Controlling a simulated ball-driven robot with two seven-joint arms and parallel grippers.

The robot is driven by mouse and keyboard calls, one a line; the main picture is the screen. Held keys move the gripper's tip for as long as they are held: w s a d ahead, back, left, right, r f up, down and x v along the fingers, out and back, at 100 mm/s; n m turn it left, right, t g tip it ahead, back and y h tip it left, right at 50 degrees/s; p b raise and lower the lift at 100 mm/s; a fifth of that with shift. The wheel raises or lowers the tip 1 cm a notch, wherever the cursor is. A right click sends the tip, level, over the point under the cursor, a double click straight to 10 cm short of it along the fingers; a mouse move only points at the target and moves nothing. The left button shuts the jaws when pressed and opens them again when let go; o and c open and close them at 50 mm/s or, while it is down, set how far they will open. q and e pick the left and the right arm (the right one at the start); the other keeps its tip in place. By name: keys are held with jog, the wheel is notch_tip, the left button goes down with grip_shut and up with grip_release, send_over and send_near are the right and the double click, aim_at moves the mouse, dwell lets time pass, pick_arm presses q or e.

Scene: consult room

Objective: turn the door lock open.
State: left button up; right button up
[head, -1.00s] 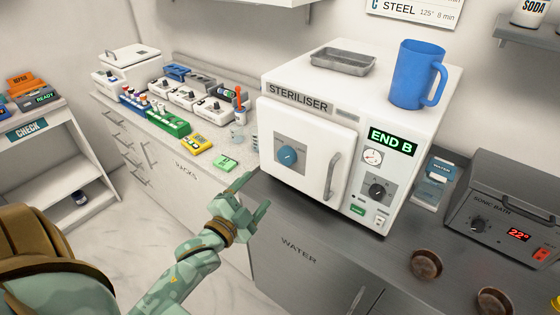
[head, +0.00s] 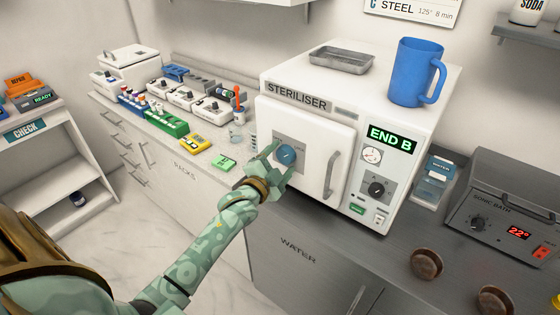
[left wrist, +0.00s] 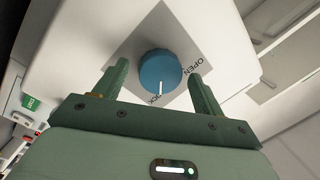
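The door lock is a round blue knob (head: 286,155) on a grey square plate on the door (head: 318,150) of the white steriliser (head: 350,95). In the left wrist view the knob (left wrist: 160,72) has a white line pointing down towards the word whose end reads "CK", and away from "OPEN" at its right. My left gripper (head: 278,158) is at the knob in the head view. In the left wrist view its fingers (left wrist: 158,85) are open, one on each side of the knob, with gaps showing. My right gripper is not in view.
The steriliser's vertical door handle (head: 332,175) stands right of the knob. A blue jug (head: 415,72) and a metal tray (head: 342,60) sit on top. Small devices and a green card (head: 224,162) lie on the counter at left.

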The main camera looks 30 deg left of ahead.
pick_arm(q)
jog(key=c, duration=0.9)
jog(key=shift+o, duration=0.2)
